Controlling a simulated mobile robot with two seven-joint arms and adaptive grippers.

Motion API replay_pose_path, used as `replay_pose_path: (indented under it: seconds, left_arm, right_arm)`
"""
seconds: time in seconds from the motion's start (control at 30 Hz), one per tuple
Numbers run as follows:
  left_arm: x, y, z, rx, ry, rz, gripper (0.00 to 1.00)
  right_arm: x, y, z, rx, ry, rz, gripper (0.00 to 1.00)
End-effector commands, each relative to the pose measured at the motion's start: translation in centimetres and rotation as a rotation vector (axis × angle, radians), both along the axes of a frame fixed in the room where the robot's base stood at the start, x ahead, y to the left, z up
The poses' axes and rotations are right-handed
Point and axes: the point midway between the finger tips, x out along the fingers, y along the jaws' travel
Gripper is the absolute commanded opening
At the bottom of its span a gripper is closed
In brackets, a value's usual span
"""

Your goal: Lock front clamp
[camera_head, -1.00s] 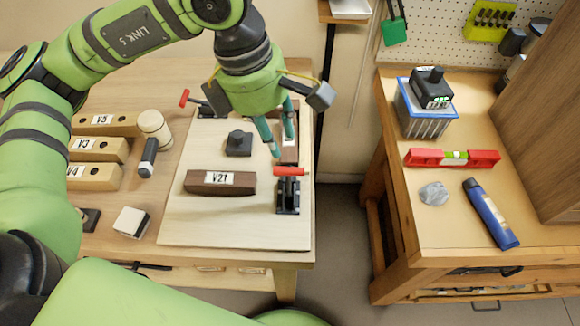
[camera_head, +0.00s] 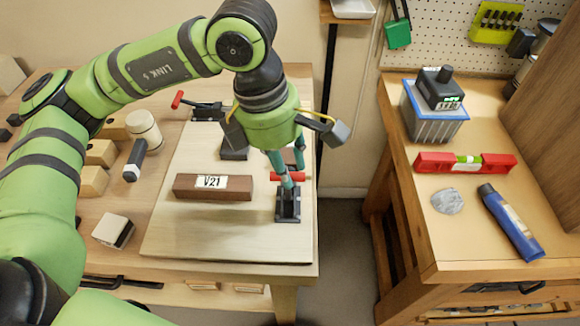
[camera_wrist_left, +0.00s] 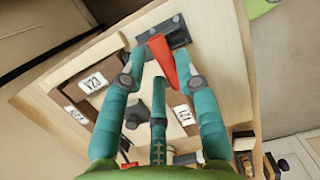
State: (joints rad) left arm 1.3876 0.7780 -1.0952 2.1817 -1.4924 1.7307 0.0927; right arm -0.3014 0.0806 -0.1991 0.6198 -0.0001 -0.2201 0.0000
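The front clamp has a black base (camera_head: 288,207) and a red handle (camera_head: 299,176), at the right front of the pale wooden board (camera_head: 215,235). My left gripper (camera_head: 291,176) points down at this handle, with its teal fingers partly covering it. In the left wrist view the red handle (camera_wrist_left: 161,60) lies between the spread fingertips (camera_wrist_left: 163,68), with gaps visible beside it, so the gripper is open. Contact cannot be told. The black clamp base (camera_wrist_left: 170,32) shows just beyond. My right gripper is not in view.
A brown block labelled V21 (camera_head: 214,188) lies left of the clamp. Another clamp with a red handle (camera_head: 177,100) sits at the board's back. A black piece (camera_head: 234,150) stands behind the block. A second bench (camera_head: 405,240) stands right, across a gap.

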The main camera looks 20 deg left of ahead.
Motion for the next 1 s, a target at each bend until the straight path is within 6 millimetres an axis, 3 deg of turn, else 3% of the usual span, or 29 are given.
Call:
replay_pose_path:
  seconds: [1.0]
  left_arm:
    - [-1.6,-0.4,-0.8,0.002,-0.003,0.001,0.15]
  right_arm:
    - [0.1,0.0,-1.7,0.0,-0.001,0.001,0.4]
